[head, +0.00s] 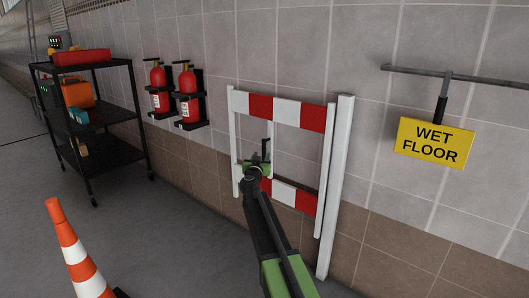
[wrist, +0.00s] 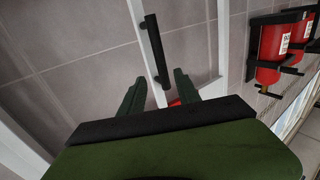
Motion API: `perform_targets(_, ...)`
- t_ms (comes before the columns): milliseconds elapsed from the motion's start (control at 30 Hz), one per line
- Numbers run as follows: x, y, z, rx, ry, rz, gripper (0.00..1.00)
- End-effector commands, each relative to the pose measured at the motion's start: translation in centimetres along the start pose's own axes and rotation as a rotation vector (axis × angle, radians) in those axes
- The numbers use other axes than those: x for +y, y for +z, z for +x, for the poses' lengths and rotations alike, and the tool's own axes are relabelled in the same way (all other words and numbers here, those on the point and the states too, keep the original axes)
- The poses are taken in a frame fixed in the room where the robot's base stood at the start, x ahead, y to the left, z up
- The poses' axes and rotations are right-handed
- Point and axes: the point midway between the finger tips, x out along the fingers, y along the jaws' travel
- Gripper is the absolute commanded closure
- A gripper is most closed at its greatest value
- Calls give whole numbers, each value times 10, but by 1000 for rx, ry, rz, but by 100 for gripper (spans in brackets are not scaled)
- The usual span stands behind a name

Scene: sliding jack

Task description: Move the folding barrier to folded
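The folding barrier (head: 260,107) stands against the tiled wall in the head view, with red and white striped boards between white uprights. It is spread out, with a clear gap between its uprights. A black bar handle (wrist: 155,48) on a white upright shows in the wrist view. My gripper (wrist: 158,80) is open, its two green fingers apart on either side of the handle's near end. I cannot tell if the handle lies fully between them. In the head view my gripper (head: 257,164) is in front of the barrier's left part and hides some of it.
Two red fire extinguishers (head: 187,92) hang on the wall left of the barrier. A black shelf cart (head: 110,110) stands further left. An orange and white cone (head: 75,250) is at lower left. A yellow sign (head: 433,142) hangs from a rail at right.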

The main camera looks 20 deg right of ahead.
Motion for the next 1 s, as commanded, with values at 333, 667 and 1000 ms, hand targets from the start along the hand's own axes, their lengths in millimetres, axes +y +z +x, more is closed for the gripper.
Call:
perform_targets(333, 2, 0, -76, 0, 1, 0, 61)
perform_targets(667, 1, 0, -82, 0, 2, 0, 61)
perform_targets(1000, -3, -9, -102, 20, -16, -39, 61)
